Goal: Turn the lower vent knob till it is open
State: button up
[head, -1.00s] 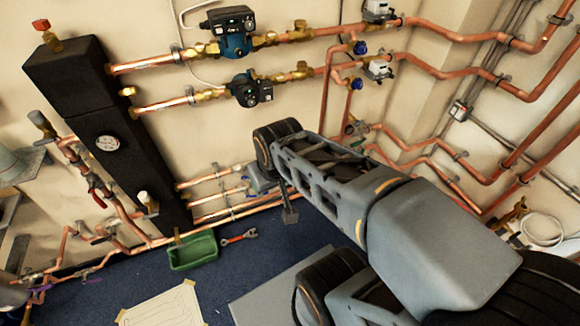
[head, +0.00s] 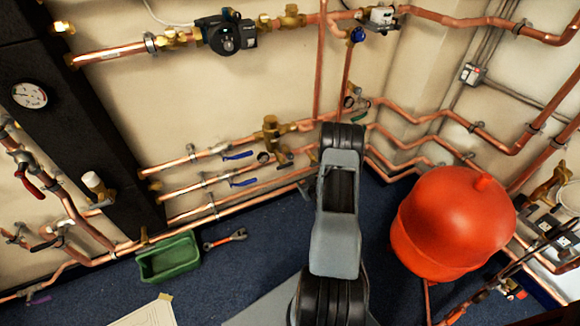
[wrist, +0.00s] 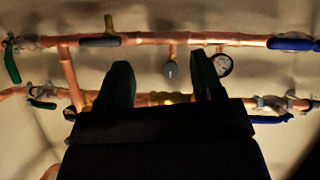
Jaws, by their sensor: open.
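In the wrist view my gripper (wrist: 162,64) is open, its two dark fingers spread and nothing held between them. A small grey round knob (wrist: 170,70) on a short copper stub below the upper pipe shows in the gap between the fingers. It looks like a vent knob, but I cannot tell whether it is the lower one or how far it is turned. The fingers appear apart from it; depth is hard to judge. In the head view my arm covers part of the pipework, and I cannot make out the fingers clearly.
A round gauge (wrist: 222,65) sits just right of the right finger. Blue levers (wrist: 292,44) and a grey lever (wrist: 100,42) line the pipes. In the head view a red tank (head: 455,222) stands right of my arm, and a green tray (head: 168,258) lies on the floor.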

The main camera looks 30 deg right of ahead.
aim_at(291, 158)
jog(key=w+r+t+b, duration=0.1)
jog(key=w+t, duration=0.1)
jog(key=w, duration=0.3)
jog(key=w+d+r+n+t+b, duration=0.1)
jog(key=w+t, duration=0.1)
jog(key=w, duration=0.3)
jog(key=w+r+t+b, duration=0.1)
jog(key=w+t+b, duration=0.1)
jog(key=w, duration=0.3)
jog(key=shift+d, duration=0.3)
jog(key=shift+n, duration=0.3)
jog(key=c, duration=0.9)
